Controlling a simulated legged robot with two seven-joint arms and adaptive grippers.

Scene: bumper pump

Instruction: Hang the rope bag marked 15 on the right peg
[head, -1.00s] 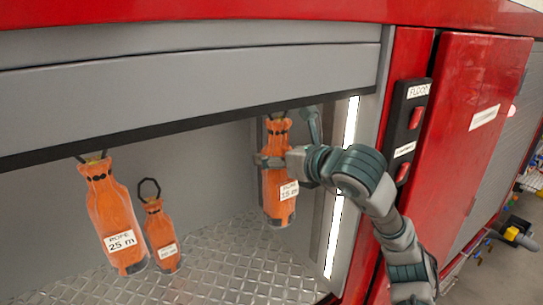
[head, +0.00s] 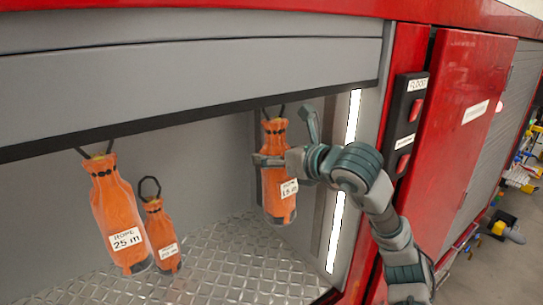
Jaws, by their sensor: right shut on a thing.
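The rope bag whose label seems to read 15 m (head: 275,205) is orange and upright at the right of the locker, near the lit side wall. My right gripper (head: 270,160) is shut on this bag at its upper body, reaching in from the right. The bag's dark loop rises behind the shutter's lower edge, so its top and the right peg are hidden. I cannot tell whether the loop is on a peg. A larger orange bag marked 25 m (head: 118,215) is at the left, its loop also running up behind the shutter. My left gripper is not in view.
A smaller orange bag (head: 161,232) with a round dark loop stands beside the 25 m bag. The grey shutter (head: 200,85) covers the locker's upper part. The tread-plate floor (head: 225,270) is clear between the bags. A bright light strip and switch panel (head: 404,125) are at the right.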

